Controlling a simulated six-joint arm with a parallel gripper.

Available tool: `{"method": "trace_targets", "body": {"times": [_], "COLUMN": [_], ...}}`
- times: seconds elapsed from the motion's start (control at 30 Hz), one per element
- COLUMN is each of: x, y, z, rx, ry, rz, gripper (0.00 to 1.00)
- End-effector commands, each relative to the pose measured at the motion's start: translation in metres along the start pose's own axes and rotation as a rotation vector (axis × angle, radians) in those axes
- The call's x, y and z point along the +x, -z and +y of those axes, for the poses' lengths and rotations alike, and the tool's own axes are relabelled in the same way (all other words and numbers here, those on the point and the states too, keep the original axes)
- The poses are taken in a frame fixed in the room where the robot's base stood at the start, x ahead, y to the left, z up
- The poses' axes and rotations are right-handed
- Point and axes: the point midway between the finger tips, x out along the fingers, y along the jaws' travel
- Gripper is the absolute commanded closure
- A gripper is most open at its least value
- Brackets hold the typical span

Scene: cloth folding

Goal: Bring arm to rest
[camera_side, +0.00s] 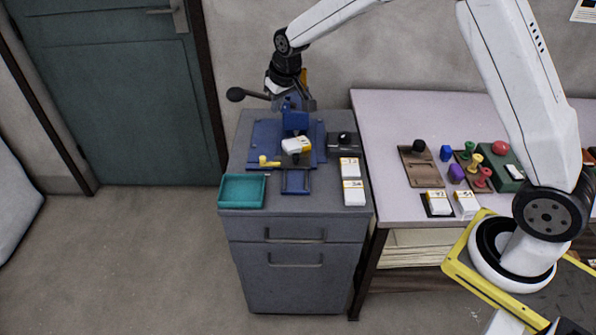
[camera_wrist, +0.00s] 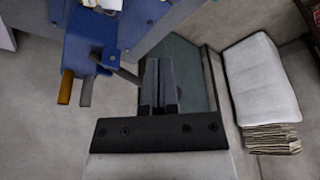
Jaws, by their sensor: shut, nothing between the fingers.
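My gripper (camera_side: 290,103) is above the back of the grey cabinet (camera_side: 300,262), at the rear of a blue fixture (camera_side: 262,138). Its fingertips are small and partly hidden there. In the wrist view my gripper (camera_wrist: 160,62) shows its two dark fingers together with nothing held. The blue fixture (camera_wrist: 88,35) is at the upper left of that view, left of the fingers. I cannot tell whether my gripper touches the fixture. A white and yellow block (camera_side: 296,145) sits on the fixture. No cloth is visible.
A teal tray (camera_side: 242,204) and white numbered blocks (camera_side: 353,192) lie on the cabinet's front. A light table (camera_side: 385,120) with several small items stands to the right. A dark lever with a round knob (camera_side: 236,94) projects left near my gripper. Open floor (camera_side: 140,260) is left.

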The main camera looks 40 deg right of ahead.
Motion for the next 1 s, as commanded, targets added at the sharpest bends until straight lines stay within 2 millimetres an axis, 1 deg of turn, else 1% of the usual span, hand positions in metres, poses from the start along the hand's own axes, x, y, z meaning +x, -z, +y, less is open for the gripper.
{"method": "trace_targets", "body": {"times": [0.03, 0.1, 0.27, 0.47, 0.5, 0.57, 0.8, 0.9, 1.0], "x": [-0.006, -0.012, -0.024, -0.038, -0.041, -0.045, -0.058, -0.061, -0.063], "y": [-0.011, -0.027, -0.064, -0.116, -0.127, -0.143, -0.21, -0.234, -0.252], "z": [0.0, 0.001, 0.001, 0.002, 0.002, 0.002, 0.002, 0.002, 0.003], "rx": [0.0, 0.0, 0.0, 0.0, 0.0, 0.0, 0.0, 0.0, 0.0], "ry": [0.0, 0.0, 0.0, 0.0, 0.0, 0.0, 0.0, 0.0, 0.0], "rz": [-0.003, -0.009, -0.021, -0.038, -0.042, -0.046, -0.065, -0.072, -0.077], "gripper": [1.0, 1.0, 1.0, 1.0, 1.0, 1.0, 1.0, 1.0, 1.0]}}
